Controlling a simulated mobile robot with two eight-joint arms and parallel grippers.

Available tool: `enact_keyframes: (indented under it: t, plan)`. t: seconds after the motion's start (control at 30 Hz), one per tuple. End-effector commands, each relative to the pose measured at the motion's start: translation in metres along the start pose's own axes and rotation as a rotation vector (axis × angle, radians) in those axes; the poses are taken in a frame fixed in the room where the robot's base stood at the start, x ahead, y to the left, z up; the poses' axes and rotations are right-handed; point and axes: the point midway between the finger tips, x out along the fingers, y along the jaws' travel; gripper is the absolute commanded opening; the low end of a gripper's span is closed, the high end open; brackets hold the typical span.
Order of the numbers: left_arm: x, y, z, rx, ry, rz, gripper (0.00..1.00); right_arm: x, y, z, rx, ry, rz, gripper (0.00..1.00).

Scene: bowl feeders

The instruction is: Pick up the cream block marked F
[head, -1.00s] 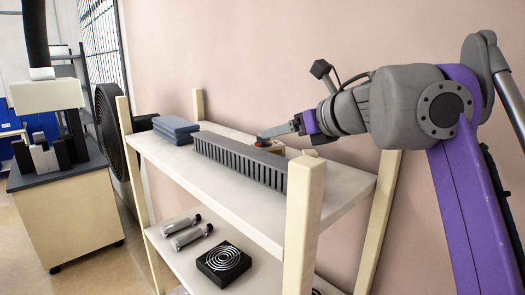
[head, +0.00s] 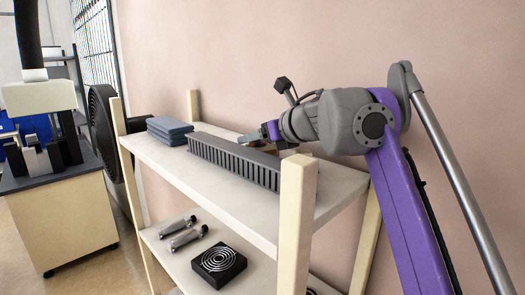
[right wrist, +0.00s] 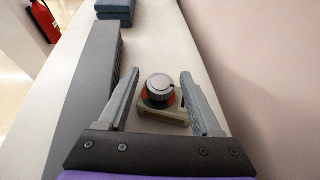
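A cream block (right wrist: 163,115) lies on the upper shelf in the right wrist view. A grey round knob with an orange-red ring sits on top of it and covers much of it; no letter F can be read. My right gripper (right wrist: 158,76) is open, with one finger on each side of the knob and block, and visible gaps between. In the head view my right gripper (head: 252,137) is low behind the long grey slotted bar, which hides part of the block area. My left gripper is not in view.
The grey slotted bar (head: 232,162) runs along the shelf (head: 215,190), close to my right gripper. Blue-grey folded pads (head: 170,131) lie at the far end. A cream post (head: 295,215) stands in front; the wall is behind. A black fan (head: 218,262) and cylinders lie below.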

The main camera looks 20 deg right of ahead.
Motion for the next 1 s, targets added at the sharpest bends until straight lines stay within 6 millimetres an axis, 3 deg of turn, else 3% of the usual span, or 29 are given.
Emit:
enact_keyframes:
  t: [0.07, 0.33, 0.77, 1.0]
  plan:
    - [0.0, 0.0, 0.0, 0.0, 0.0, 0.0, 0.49, 0.0, 0.0, 0.0, 0.0, 0.0, 0.0, 0.49]
    - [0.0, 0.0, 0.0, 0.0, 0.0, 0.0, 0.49, 0.0, 0.0, 0.0, 0.0, 0.0, 0.0, 0.0]
    - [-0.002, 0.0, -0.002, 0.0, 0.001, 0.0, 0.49, -0.002, 0.0, 0.003, 0.0, -0.001, 0.0, 0.0]
    - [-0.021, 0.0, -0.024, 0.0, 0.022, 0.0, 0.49, -0.018, 0.0, 0.045, 0.0, -0.005, 0.0, 0.0]
